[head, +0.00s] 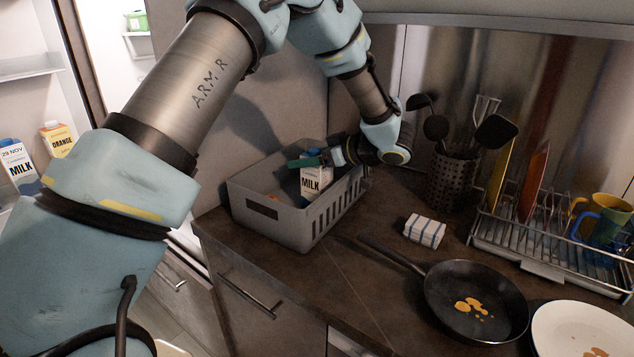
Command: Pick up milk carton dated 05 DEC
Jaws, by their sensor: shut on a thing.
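A white and dark blue milk carton (314,184) with the word MILK is upright in the grey basket (272,224) on the counter. Its top is covered by my gripper, so its date cannot be read. My gripper (310,161) comes in from the right and is shut on this carton near its top. Whether the carton's base touches the basket floor is hidden by the basket wall. Another milk carton (18,167), marked 29 NOV, stands on a shelf at the far left.
An orange carton (58,140) stands beside the 29 NOV carton. A utensil holder (452,182), a dish rack (545,245), a folded cloth (425,231), a pan (475,300) and a plate (585,330) crowd the counter right of the basket. My arm crosses the left side.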

